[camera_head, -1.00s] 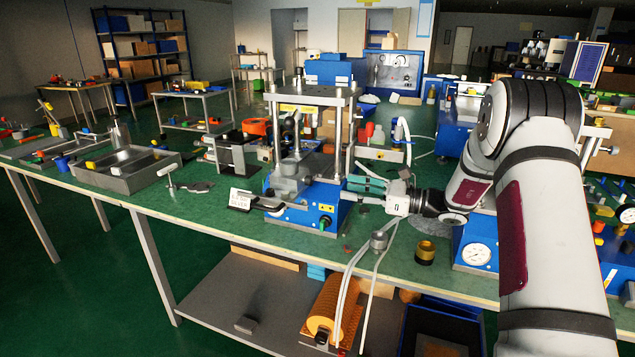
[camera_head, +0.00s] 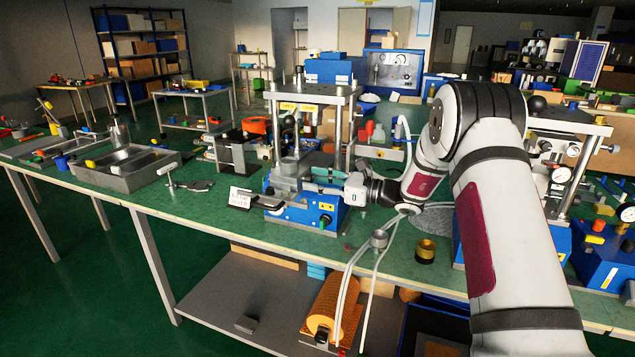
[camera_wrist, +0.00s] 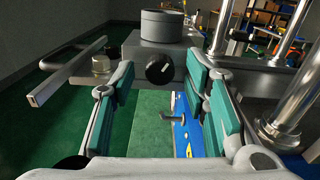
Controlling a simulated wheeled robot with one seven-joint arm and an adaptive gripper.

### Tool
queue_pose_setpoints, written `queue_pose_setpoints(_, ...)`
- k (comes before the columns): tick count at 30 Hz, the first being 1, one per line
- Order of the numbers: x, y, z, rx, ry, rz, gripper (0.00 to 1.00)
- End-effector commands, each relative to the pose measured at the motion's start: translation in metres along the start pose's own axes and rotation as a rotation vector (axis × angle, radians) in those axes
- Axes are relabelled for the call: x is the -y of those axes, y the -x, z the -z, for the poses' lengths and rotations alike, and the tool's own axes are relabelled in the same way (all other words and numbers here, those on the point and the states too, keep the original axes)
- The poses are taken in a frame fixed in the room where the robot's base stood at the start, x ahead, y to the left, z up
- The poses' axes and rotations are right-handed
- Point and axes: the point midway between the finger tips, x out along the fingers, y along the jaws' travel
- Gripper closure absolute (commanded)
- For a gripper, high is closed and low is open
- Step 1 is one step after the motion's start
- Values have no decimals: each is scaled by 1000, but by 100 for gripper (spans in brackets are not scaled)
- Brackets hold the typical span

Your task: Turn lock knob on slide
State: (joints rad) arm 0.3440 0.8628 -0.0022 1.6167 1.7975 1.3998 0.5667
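The lock knob (camera_wrist: 160,69) is a round black knob with a white pointer mark, on the front face of the grey slide block (camera_wrist: 140,48) in the wrist view. The pointer is tilted toward the upper right. My gripper (camera_wrist: 160,84) is open, with one teal-padded finger on each side of the knob's line. The knob shows between the fingertips with gaps on both sides; contact is not visible. In the head view, my gripper (camera_head: 322,188) is at the right side of the press (camera_head: 309,215). The knob cannot be made out there.
Steel press columns (camera_wrist: 292,95) stand close right of my gripper. A handle bar (camera_wrist: 66,72) extends at left. The bench left of the press has free room.

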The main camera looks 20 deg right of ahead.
Motion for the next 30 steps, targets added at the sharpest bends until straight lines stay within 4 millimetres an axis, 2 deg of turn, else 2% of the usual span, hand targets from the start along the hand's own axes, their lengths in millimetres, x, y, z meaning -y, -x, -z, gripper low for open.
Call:
queue_pose_setpoints(1,0,0,0,0,0,0,73)
queue_pose_setpoints(4,0,0,0,0,0,0,96)
queue_pose_setpoints(5,0,0,0,0,0,0,100)
queue_pose_setpoints(17,0,0,1,0,58,0,100)
queue_pose_setpoints(30,1,1,2,-1,345,1,100)
